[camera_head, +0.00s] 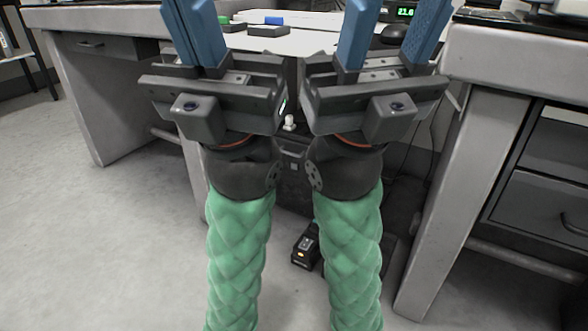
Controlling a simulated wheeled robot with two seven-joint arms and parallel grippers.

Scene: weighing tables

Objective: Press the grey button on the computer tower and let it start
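The computer tower (295,185) is a dark box on the floor under the table, seen in the gap between my two arms. My arms hide much of it. A small pale square (293,166) shows on its front; I cannot tell whether it is the grey button. My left gripper (197,25) is raised above and left of the tower, its blue fingers close together with nothing seen between them. My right gripper (390,25) is raised above and right of it, its blue fingers apart and empty. Both grippers' tips reach the top edge of the picture.
A white-topped table (290,43) holds small boxes, a black mouse (394,34) and a green display (405,11). A desk with drawers (545,190) stands right. Floor at left is clear.

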